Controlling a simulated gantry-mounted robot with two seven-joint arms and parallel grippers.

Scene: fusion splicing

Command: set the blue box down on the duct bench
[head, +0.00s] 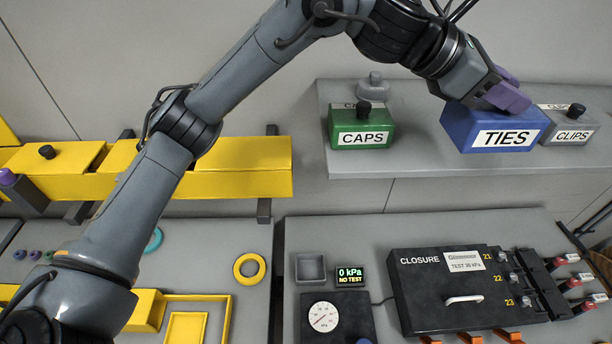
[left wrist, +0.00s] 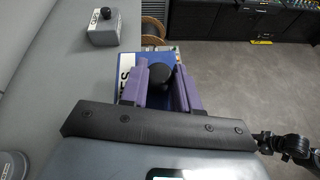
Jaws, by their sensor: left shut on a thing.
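The blue box (head: 463,128), labelled TIES, is at the right of the grey upper shelf in the head view, in front of part of the grey CLIPS box. My left gripper (head: 509,92) is above it. In the left wrist view its purple fingers (left wrist: 162,88) are shut on the box's black knob (left wrist: 161,77), and part of the blue box (left wrist: 128,88) shows beyond them. I cannot tell whether the box touches the shelf. A grey bench (head: 215,274) with yellow duct pieces (head: 235,180) stands at lower left, partly hidden by my left arm. My right gripper is not in view.
The green CAPS box (head: 361,131) and grey CLIPS box (head: 568,126) stand on the shelf (head: 420,158). Below are a black closure case (head: 440,300), a gauge (head: 323,317) and a small grey tray (head: 310,268). A yellow ring (head: 249,268) lies on the left bench.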

